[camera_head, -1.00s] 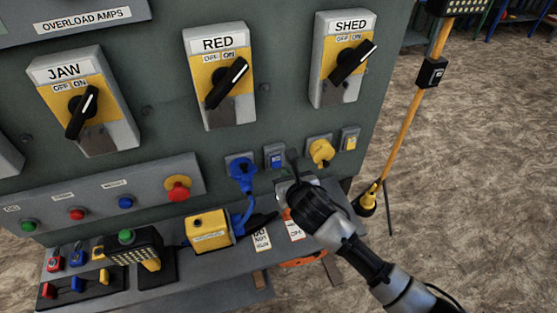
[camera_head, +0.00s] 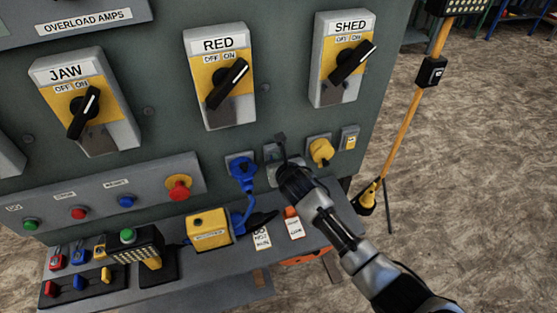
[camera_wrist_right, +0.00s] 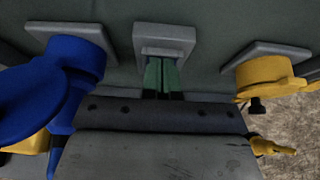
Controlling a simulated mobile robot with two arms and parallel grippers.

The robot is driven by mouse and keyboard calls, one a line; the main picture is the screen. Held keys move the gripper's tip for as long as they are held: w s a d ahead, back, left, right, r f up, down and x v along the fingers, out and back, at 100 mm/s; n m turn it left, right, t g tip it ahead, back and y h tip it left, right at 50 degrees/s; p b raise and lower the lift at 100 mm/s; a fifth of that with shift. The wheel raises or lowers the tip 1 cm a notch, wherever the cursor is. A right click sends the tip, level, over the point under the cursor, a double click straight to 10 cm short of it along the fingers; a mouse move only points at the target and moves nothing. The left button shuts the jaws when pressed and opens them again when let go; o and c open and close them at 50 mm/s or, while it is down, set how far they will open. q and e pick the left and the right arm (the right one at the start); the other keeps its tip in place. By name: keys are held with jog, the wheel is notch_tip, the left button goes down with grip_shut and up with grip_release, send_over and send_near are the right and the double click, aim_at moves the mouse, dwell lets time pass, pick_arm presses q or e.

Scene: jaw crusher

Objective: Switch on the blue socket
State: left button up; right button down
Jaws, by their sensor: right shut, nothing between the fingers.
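The blue socket with its blue plug (camera_head: 242,172) is on the dark green panel, below the RED switch box. It also shows at the left of the wrist view (camera_wrist_right: 70,65). Just right of it is a small grey-framed switch (camera_head: 270,151), whose frame is central in the wrist view (camera_wrist_right: 165,38). My right gripper (camera_head: 277,160) is shut and empty, its tips right in front of that switch. In the wrist view its two fingers (camera_wrist_right: 162,76) reach the switch's lower part and hide its face. I cannot tell whether they touch it, or the switch's position. My left gripper is not in view.
A yellow box (camera_head: 208,231) and tags lie on the shelf below. JAW (camera_head: 85,100), RED (camera_head: 220,80) and SHED (camera_head: 343,60) rotary switches are above. Open floor lies right.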

jog(key=shift+w+a+r, duration=0.1)
jog(key=shift+w, duration=0.2)
jog(key=shift+r+p, duration=0.1)
jog(key=shift+p, duration=0.2)
jog(key=shift+w+a+r+p, duration=0.1)
jog(key=shift+w+r+p, duration=0.1)
jog(key=shift+r+p, duration=0.75)
jog(key=shift+f, duration=0.15)
jog(key=shift+f, duration=0.1)
